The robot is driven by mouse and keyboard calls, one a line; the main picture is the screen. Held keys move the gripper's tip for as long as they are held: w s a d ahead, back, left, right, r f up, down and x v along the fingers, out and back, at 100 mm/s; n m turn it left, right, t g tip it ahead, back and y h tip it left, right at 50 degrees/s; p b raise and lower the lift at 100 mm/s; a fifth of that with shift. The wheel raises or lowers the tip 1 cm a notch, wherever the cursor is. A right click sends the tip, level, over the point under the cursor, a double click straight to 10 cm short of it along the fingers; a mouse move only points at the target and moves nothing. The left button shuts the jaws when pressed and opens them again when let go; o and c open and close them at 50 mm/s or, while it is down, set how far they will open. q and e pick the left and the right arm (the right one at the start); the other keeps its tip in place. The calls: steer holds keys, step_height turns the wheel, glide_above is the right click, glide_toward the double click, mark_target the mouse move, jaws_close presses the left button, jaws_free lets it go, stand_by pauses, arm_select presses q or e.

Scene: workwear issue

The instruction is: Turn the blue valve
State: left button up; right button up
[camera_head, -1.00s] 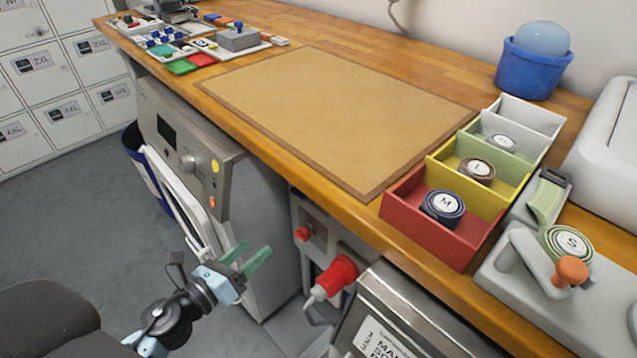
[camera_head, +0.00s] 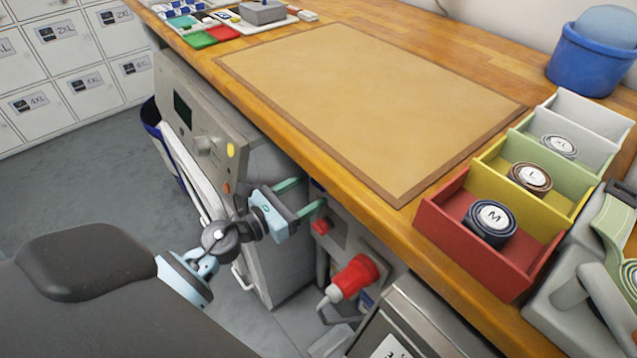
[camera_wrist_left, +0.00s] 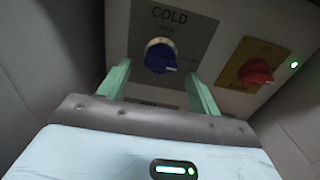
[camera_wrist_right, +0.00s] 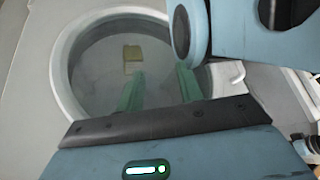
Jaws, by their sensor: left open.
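The blue valve (camera_wrist_left: 160,57) is a round knob on a grey plate marked COLD in the left wrist view. It lies ahead of my left gripper (camera_wrist_left: 160,85), seen between its two green fingers, with no clear contact. In the head view my left gripper (camera_head: 301,196) is open and empty, beside the box under the worktop; the blue valve is almost wholly hidden there. A red knob (camera_wrist_left: 256,73) on a yellow plate sits to the right of the blue valve. My right gripper (camera_wrist_right: 158,92) shows only in its own wrist view, fingers apart, with nothing between them.
A red plug (camera_head: 352,277) sticks out under the worktop (camera_head: 330,165), near my left gripper. The grey machine (camera_head: 270,245) stands close on the left. A mat (camera_head: 370,100) and a tray with colored compartments (camera_head: 450,245) lie on the worktop.

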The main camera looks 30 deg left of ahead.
mark_target(318, 186)
arm_select(q)
steer(key=shift+x, duration=2.05)
steer(key=c, duration=1)
